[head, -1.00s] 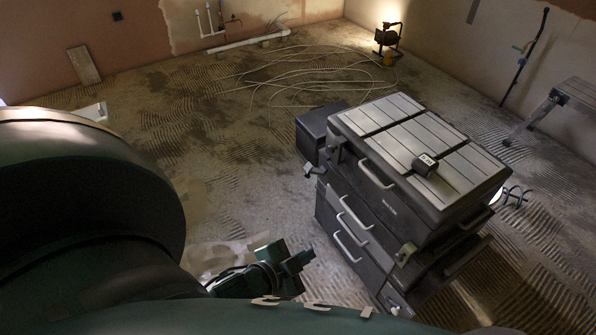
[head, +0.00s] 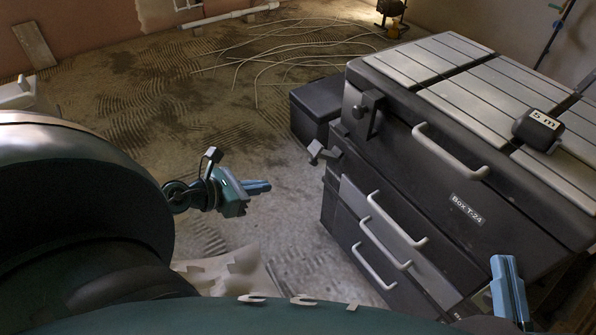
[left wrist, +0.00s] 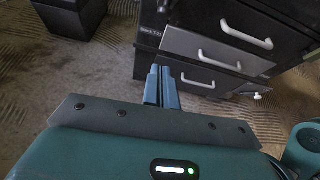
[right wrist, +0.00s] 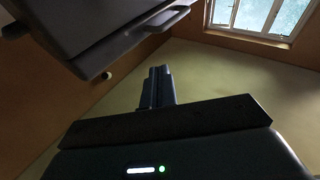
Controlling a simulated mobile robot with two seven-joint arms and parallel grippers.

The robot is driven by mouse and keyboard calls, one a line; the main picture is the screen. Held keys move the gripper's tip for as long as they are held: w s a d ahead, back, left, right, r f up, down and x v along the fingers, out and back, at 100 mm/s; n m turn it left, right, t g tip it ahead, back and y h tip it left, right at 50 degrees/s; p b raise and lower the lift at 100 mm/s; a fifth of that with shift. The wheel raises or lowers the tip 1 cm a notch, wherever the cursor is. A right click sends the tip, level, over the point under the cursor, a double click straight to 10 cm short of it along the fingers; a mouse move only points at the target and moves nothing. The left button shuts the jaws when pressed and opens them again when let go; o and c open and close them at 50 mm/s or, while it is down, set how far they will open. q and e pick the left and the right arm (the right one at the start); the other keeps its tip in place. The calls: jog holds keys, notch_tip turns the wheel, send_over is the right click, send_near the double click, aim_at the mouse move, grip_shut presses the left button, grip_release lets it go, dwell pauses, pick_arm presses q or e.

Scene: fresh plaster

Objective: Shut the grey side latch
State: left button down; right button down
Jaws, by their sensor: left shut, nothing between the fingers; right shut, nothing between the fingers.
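A stack of dark tool boxes (head: 440,185), labelled Box T-24, stands on the floor at the right of the head view. A small grey latch (head: 322,152) sticks out from its left side below the top box; a darker latch (head: 370,112) sits above it on the top box's side. My left gripper (head: 264,187) is shut and empty, left of the stack and apart from the grey latch. In the left wrist view its fingers (left wrist: 162,72) point toward the drawers. My right gripper (head: 504,262) is shut and empty in front of the stack, its fingers pointing up.
A black tape block marked 5 m (head: 538,128) lies on the slatted lid. A dark box (head: 312,112) stands on the floor behind the stack's left side. Pale handles (head: 450,152) jut from the stack's front. Loose cable (head: 285,55) lies on the floor; the floor between is clear.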

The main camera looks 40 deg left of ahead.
aim_at(323, 156)
pick_arm(q)
jog(key=shift+w+a+f+m, duration=0.15)
jog(key=shift+a+m, duration=0.1)
jog(key=shift+m, duration=0.05)
pick_arm(e)
jog(key=shift+a, duration=0.1)
